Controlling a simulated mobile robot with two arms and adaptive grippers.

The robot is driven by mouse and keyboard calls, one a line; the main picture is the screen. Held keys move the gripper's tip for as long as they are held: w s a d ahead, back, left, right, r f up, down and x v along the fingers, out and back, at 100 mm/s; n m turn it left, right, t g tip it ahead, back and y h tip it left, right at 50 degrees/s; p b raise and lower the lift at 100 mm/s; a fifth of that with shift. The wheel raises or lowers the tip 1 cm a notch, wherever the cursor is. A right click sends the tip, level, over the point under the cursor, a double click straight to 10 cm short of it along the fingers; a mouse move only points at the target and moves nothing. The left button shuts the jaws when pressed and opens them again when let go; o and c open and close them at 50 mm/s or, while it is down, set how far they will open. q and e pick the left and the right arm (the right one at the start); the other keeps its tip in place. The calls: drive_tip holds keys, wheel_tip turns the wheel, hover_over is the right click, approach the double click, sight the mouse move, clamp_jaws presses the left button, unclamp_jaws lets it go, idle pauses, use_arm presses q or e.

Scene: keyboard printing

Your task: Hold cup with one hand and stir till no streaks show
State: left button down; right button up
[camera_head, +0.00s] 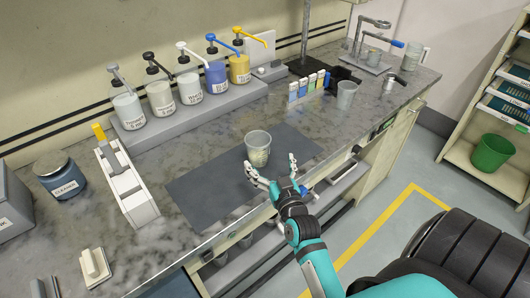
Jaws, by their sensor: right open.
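A small translucent cup (257,146) stands upright on the dark grey mat (205,188) on the counter. My right gripper (270,163) is open at the mat's front edge, just in front of the cup. One finger is to the left near the cup's base and the other to its right; I cannot tell whether either touches it. My left gripper is not in view, and no stirring tool is seen in the cup.
Several pump bottles (161,98) stand on a grey riser at the back. A white dispenser (126,186) and a cleaner jar (61,176) are at left. The mat around the cup is clear.

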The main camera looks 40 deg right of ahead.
sight(254, 132)
drive_tip(key=p+x, duration=0.1)
drive_tip(key=x, duration=1)
drive_tip(key=shift+w, duration=0.1)
drive_tip(key=c, duration=1.7)
drive_tip(key=shift+o, duration=0.2)
